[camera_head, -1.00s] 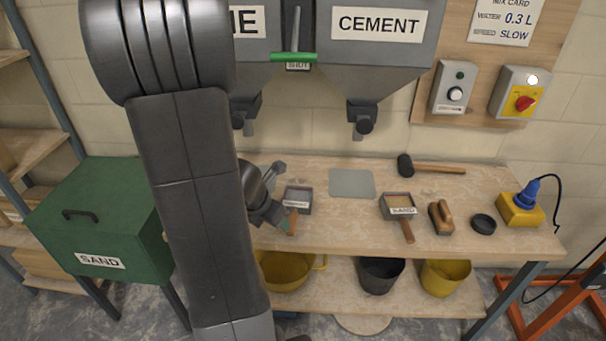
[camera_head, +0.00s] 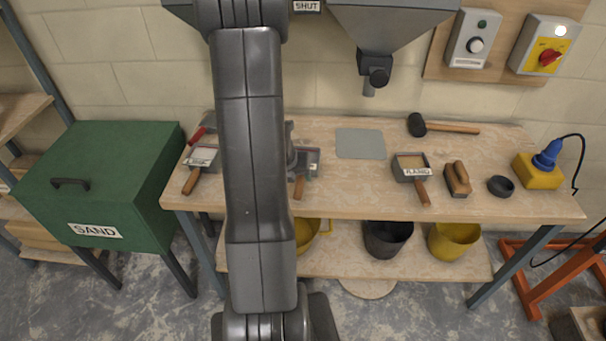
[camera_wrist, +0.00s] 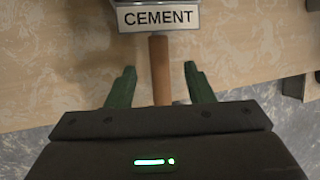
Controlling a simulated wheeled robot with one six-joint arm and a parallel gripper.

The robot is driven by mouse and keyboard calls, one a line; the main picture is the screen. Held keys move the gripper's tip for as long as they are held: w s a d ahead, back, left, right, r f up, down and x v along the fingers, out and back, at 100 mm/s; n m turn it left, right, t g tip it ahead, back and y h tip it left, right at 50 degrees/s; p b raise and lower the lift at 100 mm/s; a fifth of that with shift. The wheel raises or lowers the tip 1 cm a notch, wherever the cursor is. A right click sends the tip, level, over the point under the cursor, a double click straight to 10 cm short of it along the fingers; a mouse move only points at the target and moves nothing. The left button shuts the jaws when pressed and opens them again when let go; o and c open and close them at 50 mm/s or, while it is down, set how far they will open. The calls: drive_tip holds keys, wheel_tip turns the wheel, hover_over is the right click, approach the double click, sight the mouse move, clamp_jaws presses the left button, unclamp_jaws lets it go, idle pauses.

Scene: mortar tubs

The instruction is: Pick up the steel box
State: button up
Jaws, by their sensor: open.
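In the wrist view a small steel box labelled CEMENT (camera_wrist: 160,17) shows at the top edge, mostly cut off. Its wooden handle (camera_wrist: 160,70) points towards me. My gripper (camera_wrist: 160,85) is open, with one green finger on each side of the handle and gaps between. In the head view this box (camera_head: 312,163) sits on the bench, partly hidden by my arm, with its handle (camera_head: 299,188) towards the front edge. A similar box labelled SAND (camera_head: 411,164) lies to its right. Another handled box (camera_head: 203,158) lies at the bench's left end, its label unreadable.
The wooden bench (camera_head: 350,195) also holds a grey plate (camera_head: 360,143), a mallet (camera_head: 440,127), a wooden float (camera_head: 457,180), a black cup (camera_head: 501,187) and a yellow device (camera_head: 538,170). Hoppers hang above the back. A green SAND bin (camera_head: 120,150) stands left.

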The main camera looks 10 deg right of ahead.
sight(299, 179)
drive_tip(key=b+x, duration=0.2)
drive_tip(key=x, duration=0.3)
drive_tip(key=shift+w+f, duration=0.1)
drive_tip(key=shift+w, duration=0.05)
clamp_jaws()
